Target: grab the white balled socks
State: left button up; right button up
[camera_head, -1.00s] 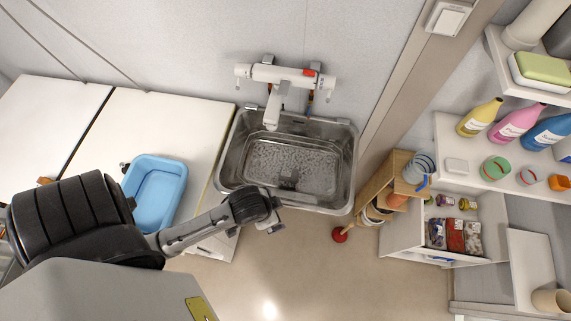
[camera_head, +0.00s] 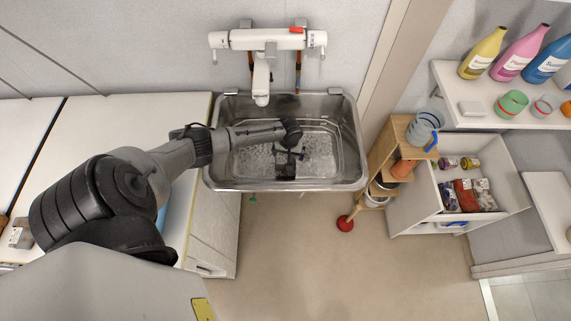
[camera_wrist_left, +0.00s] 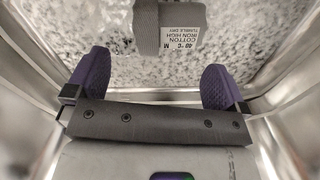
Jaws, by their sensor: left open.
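My left gripper (camera_head: 289,153) is over the steel sink (camera_head: 218,172), pointing down into it. In the left wrist view the gripper (camera_wrist_left: 155,80) is open, with its two purple fingers apart and nothing between them. A dark grey cloth item (camera_wrist_left: 148,25) with a white care label (camera_wrist_left: 181,38) lies just beyond the fingertips on the speckled sink bottom. It also shows as a dark patch in the head view (camera_head: 285,172). I cannot make out white balled socks with certainty; a small pale bundle (camera_head: 484,194) sits in the open drawer at right. My right gripper is out of view.
The sink walls rise close around the gripper. A white tap (camera_head: 262,82) hangs over the sink's back. A wooden shelf (camera_head: 383,150) with pots stands right of the sink, beside the open drawer (camera_head: 512,192). Bottles (camera_head: 520,52) stand on a shelf at upper right.

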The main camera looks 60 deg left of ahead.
aim_at(285, 160)
pick_arm(q)
jog(key=shift+s+a+f+n, duration=0.35)
jog(key=shift+a+f+n, duration=0.25)
jog(key=shift+n, duration=0.4)
jog(key=shift+f+b, duration=0.4)
jog(key=shift+b, duration=0.05)
jog(key=shift+s+f+b, duration=0.1)
jog(key=shift+f+b, duration=0.5)
jog(key=shift+b, duration=0.05)
notch_tip(285, 160, down, 6)
jog(key=b, duration=0.6)
jog(key=shift+r+b, duration=0.15)
jog(key=shift+b, duration=0.2)
jog(key=shift+d+r, duration=0.1)
jog(key=c, duration=0.6)
jog(key=shift+o, duration=0.2)
